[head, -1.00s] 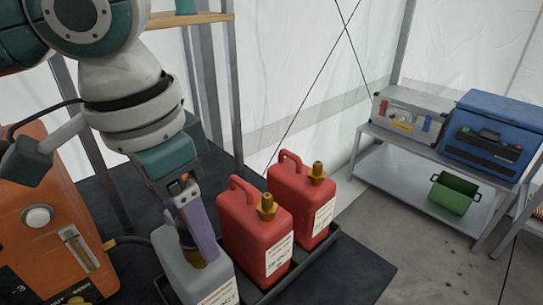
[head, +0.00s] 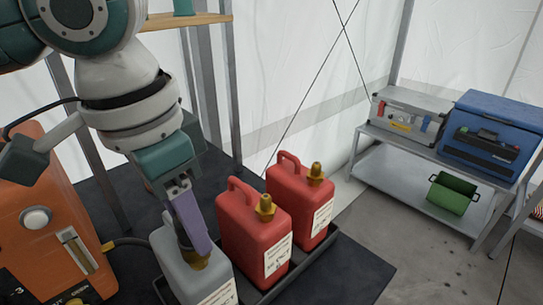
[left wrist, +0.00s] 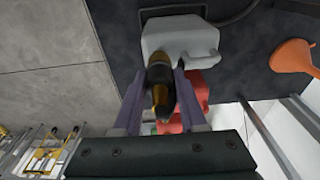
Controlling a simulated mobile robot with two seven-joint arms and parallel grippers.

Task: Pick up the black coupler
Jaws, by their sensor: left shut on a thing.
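The black coupler (left wrist: 160,75) is a dark fitting with brass-coloured parts in the left wrist view. It sits between the two purple fingers of my left gripper (left wrist: 160,88), which is shut on it. The grey jerrycan (left wrist: 182,40) is just beyond the coupler; I cannot tell whether they touch. In the head view my left gripper (head: 195,245) is over the top of the grey jerrycan (head: 192,278), and its finger mostly hides the coupler. My right gripper is not in view.
Two red jerrycans (head: 255,235) (head: 300,205) with brass caps stand close on the right in a black tray (head: 300,272). An orange machine (head: 50,215) with a hose is on the left. A metal shelf (head: 385,175) stands at the far right.

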